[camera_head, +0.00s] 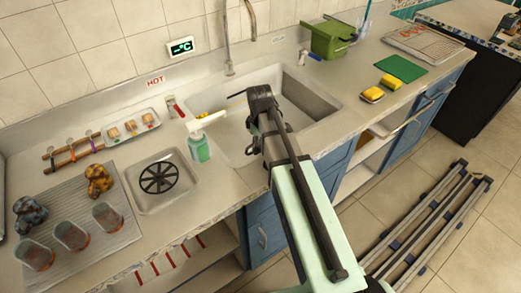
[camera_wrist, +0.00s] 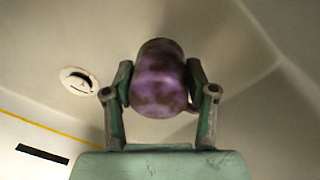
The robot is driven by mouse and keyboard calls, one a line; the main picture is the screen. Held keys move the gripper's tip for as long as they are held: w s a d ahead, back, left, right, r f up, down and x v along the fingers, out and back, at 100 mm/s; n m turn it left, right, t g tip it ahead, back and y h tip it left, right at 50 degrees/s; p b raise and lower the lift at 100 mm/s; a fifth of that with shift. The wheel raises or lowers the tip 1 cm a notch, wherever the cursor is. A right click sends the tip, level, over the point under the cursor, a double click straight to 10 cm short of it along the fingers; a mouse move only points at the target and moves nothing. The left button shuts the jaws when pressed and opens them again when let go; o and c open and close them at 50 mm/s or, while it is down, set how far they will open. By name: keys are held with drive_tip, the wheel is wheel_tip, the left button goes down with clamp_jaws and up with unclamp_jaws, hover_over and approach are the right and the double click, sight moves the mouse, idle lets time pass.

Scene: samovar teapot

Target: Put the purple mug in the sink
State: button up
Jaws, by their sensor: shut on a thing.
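The purple mug (camera_wrist: 163,70) is between the two fingers of my gripper (camera_wrist: 159,82) in the wrist view. The fingers are shut on its sides, and part of its handle shows at the lower right. In the head view the arm's end hangs over the sink (camera_head: 312,95), and the mug is hidden behind it. The wrist view shows pale sink surfaces (camera_wrist: 245,45) behind the mug, with a round fitting (camera_wrist: 79,80) to its left. I cannot tell whether the mug touches the basin.
A green soap bottle (camera_head: 199,147) stands at the sink's left front. A faucet (camera_head: 228,50) rises behind the basin. A green bin (camera_head: 328,40) and yellow sponges (camera_head: 373,94) are to the right. Glasses (camera_head: 71,236) stand on the drainboard at the left.

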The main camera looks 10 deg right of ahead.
drive_tip(key=shift+f, duration=1.85)
drive_tip(key=shift+f, duration=0.15)
drive_tip(key=o, duration=1.2)
drive_tip(key=shift+o, duration=0.2)
drive_tip(key=r, duration=1.2)
drive_tip(key=shift+s+a+r, duration=0.1)
drive_tip(key=shift+s+r, duration=0.05)
drive_tip(key=shift+s, duration=0.1)
